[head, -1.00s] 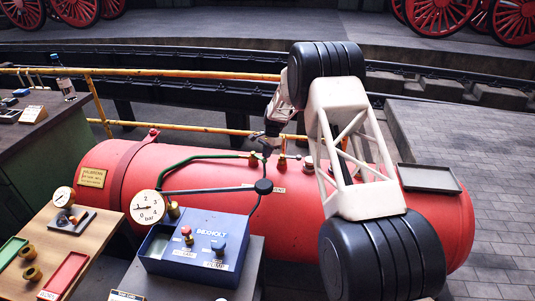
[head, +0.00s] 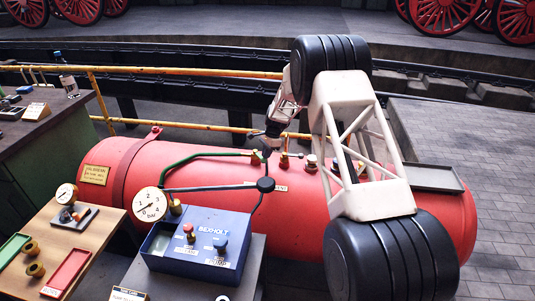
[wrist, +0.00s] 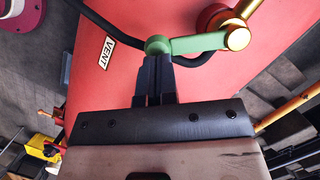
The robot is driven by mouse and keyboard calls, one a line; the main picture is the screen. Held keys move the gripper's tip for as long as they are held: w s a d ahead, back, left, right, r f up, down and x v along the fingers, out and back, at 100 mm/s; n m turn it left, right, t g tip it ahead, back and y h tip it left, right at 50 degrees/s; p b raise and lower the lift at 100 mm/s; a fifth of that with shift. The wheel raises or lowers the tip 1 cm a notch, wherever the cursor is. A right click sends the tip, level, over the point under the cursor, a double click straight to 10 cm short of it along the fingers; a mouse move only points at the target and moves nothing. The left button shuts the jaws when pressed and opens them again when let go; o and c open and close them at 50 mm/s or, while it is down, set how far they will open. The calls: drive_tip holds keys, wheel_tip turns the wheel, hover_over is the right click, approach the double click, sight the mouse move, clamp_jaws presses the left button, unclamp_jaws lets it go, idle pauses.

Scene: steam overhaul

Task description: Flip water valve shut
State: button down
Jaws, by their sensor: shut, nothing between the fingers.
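In the wrist view, a green lever (wrist: 200,43) with a round green knob runs from a brass fitting (wrist: 238,38) on the red tank. My gripper (wrist: 155,62) is shut and empty, its dark fingertips right at the knob. I cannot tell whether they touch it. In the head view, my gripper (head: 268,148) is low over the top of the red tank (head: 225,168), beside the end of the green hose (head: 205,156). The lever is small and partly hidden there. No label naming the water valve is readable.
A white VENT label (wrist: 107,47) is on the tank, and a black hose passes behind the lever. A pressure gauge (head: 150,204) and a blue Bexholt box (head: 200,242) stand in front. A yellow rail (head: 190,73) runs behind the tank.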

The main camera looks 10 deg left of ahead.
drive_tip(key=shift+s+a+f+m+t+y, duration=0.25)
drive_tip(key=shift+s+a+m, duration=0.35)
drive_tip(key=shift+m, duration=0.6)
drive_tip(key=shift+s+a+r+m+t+y, duration=0.1)
drive_tip(key=shift+s+a+m+t, duration=0.4)
drive_tip(key=shift+m, duration=0.7)
drive_tip(key=shift+s+a, duration=0.3)
drive_tip(key=shift+a, duration=0.3)
idle(1.3)
drive_tip(key=shift+w+d, duration=0.1)
drive_tip(key=shift+d, duration=0.05)
idle(0.5)
drive_tip(key=shift+w+d, duration=0.2)
drive_tip(key=shift+d, duration=0.3)
drive_tip(key=w+d+v, duration=0.1)
drive_tip(key=v, duration=1)
drive_tip(key=shift+d, duration=0.55)
drive_tip(key=shift+w, duration=0.1)
